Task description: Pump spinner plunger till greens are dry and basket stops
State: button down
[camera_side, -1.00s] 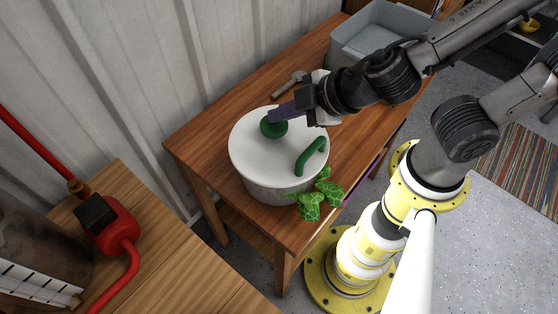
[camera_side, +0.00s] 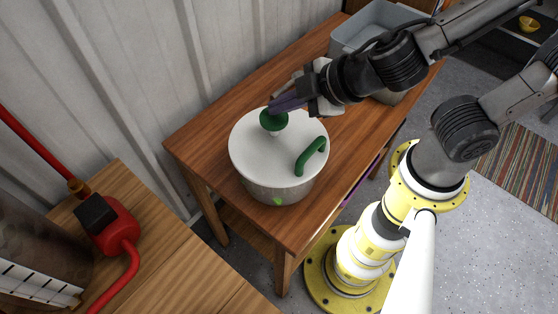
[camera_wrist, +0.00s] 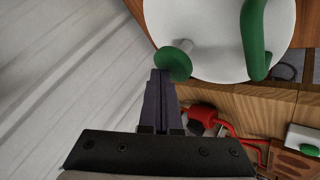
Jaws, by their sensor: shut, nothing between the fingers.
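The salad spinner has a white lid (camera_side: 270,155) with a green arched handle (camera_side: 310,157) and a grey bowl (camera_side: 280,190) below. Its green plunger knob (camera_side: 273,120) stands raised, with a short pale stem showing under it. In the wrist view the knob (camera_wrist: 174,65) and stem are tilted toward the picture's left, and the handle (camera_wrist: 254,38) is beside them. My gripper (camera_side: 273,107) is shut and empty, its dark fingertips at the knob's top; contact is hard to tell. A small green leaf piece (camera_side: 278,201) shows low on the bowl's front. The basket is hidden.
The spinner stands on a wooden table (camera_side: 215,130) against a ribbed wall. A grey bin (camera_side: 350,40) is at the table's far end. A red fitting (camera_side: 115,230) sits on another wooden surface at left.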

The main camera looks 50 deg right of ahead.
aim_at(281, 117)
jog(key=shift+r, duration=3)
jog(key=s+d+r+m+h, duration=0.1)
jog(key=d+r+m+h, duration=0.1)
jog(key=d+m, duration=0.5)
jog(key=s+d+r+m+h, duration=0.1)
jog(key=d+r+m+h, duration=0.1)
jog(key=d, duration=0.9)
jog(key=s+a+f+m+g+y, duration=0.1)
jog(key=s+f+m+g+y, duration=0.1)
jog(key=s, duration=0.7)
jog(key=shift+a+f+g, duration=0.25)
jog(key=shift+f+g, duration=0.3)
jog(key=shift+g, duration=0.15)
